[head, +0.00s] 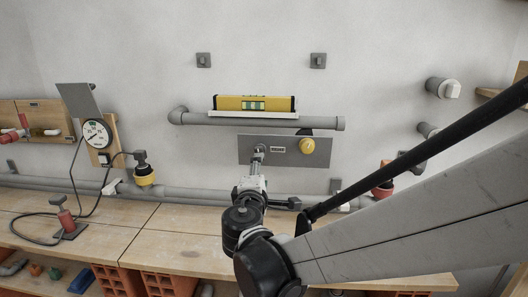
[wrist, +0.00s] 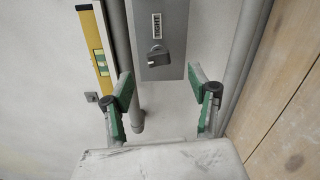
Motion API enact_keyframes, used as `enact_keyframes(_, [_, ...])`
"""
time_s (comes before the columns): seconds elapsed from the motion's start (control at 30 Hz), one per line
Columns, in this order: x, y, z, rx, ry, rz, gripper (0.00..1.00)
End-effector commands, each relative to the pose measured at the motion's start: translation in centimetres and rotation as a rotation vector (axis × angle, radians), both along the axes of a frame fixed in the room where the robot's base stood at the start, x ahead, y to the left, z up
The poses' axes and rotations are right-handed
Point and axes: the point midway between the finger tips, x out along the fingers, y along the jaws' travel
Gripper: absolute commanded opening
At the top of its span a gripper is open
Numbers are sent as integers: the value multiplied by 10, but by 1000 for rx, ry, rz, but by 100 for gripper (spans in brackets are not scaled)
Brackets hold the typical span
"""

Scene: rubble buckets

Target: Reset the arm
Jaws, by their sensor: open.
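My arm reaches in from the right in the head view, with my gripper (head: 257,168) low in front of the grey wall panel (head: 322,158). In the wrist view my gripper (wrist: 160,80) has its two green fingers wide apart with nothing between them. The panel (wrist: 175,15) appears beyond the fingertips, with a label reading TIGHT (wrist: 157,25) and a small grey knob (wrist: 158,57). The knob seems apart from both fingers. In the head view my gripper partly hides the panel's lower middle.
A yellow level (head: 228,102) rests on a shelf above a grey pipe (head: 240,121). Orange bricks (head: 170,285) lie under the wooden bench (head: 180,235).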

Motion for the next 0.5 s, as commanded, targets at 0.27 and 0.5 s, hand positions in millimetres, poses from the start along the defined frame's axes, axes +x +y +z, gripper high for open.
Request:
enact_keyframes(0.27, [-33,-102,7,304,153,-181,56])
enact_keyframes(0.5, [-86,-173,-1,604,281,-347,56])
